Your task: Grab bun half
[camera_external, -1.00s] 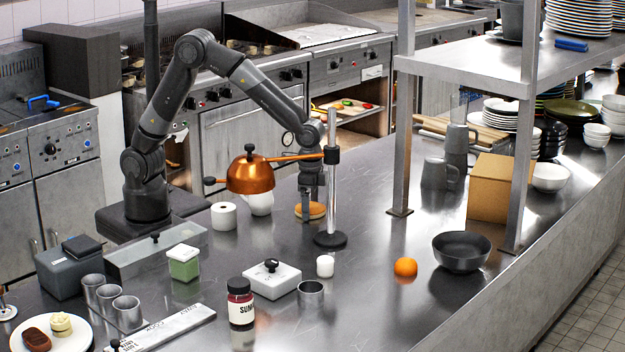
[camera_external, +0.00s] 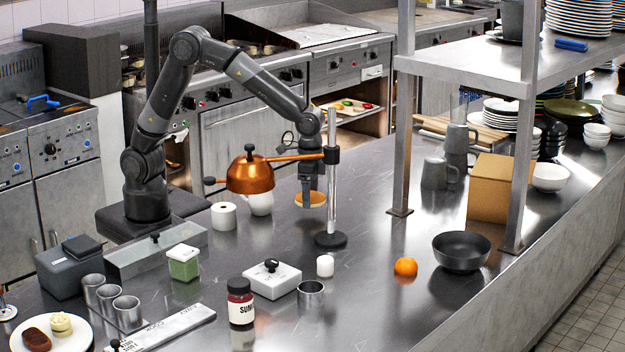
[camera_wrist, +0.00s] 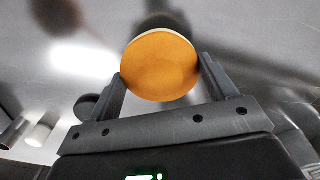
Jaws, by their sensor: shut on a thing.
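The bun half (camera_external: 311,198) is a round, orange-brown disc with a pale edge. My gripper (camera_external: 311,190) is shut on it and holds it just above the steel counter, behind the lamp stand's pole. In the wrist view the bun half (camera_wrist: 160,64) sits between the two fingers of my gripper (camera_wrist: 160,78), its flat brown face toward the camera.
A copper heat lamp (camera_external: 250,175) hangs from a pole on a black base (camera_external: 330,240), close to my gripper. A shelf post (camera_external: 404,120) rises to the right. The counter between is clear.

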